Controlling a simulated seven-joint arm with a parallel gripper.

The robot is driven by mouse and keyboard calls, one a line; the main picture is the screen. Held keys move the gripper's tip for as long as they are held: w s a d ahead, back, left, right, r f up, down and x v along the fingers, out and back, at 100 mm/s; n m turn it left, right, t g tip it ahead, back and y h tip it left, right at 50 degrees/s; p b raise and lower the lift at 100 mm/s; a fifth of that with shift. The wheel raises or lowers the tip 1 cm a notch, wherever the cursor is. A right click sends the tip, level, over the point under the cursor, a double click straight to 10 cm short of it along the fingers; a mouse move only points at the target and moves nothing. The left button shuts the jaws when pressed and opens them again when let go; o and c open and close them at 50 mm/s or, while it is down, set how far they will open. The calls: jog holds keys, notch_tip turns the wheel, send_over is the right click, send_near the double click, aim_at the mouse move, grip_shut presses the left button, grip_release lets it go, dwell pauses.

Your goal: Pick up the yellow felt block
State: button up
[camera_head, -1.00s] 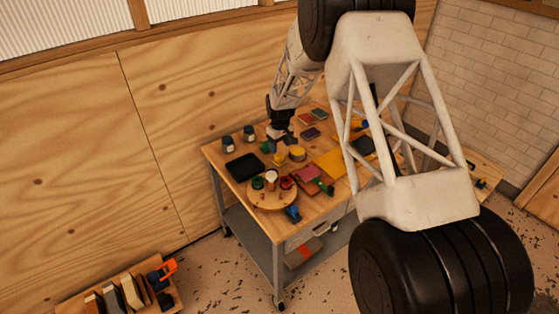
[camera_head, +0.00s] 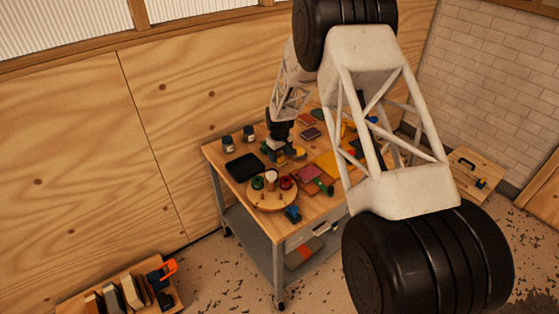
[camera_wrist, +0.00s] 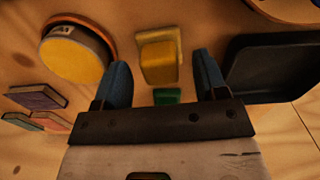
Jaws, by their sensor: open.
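The yellow felt block (camera_wrist: 158,60) lies on the wooden tabletop in the wrist view, just ahead of and between my fingertips. It has a raised body on a paler yellow base. My gripper (camera_wrist: 164,72) is open, with one blue-grey finger to either side of the block's line and nothing held. In the head view my gripper (camera_head: 283,147) is low over the bench, close to the block, which is small and partly covered there. I cannot tell whether the fingers touch it.
A yellow round roll with an orange rim (camera_wrist: 75,55) is left of my fingers. A black tray (camera_wrist: 275,95) is close on the right. A green block (camera_wrist: 167,96) shows partly behind my gripper's crossbar. A round wooden board (camera_head: 270,203) holds several items.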

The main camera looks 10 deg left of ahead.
aim_at(280, 155)
jog(key=shift+f, duration=0.55)
jog(key=c, duration=1)
jog(key=shift+r, duration=5)
jog(key=shift+o, duration=1.2)
jog(key=shift+c, duration=0.8)
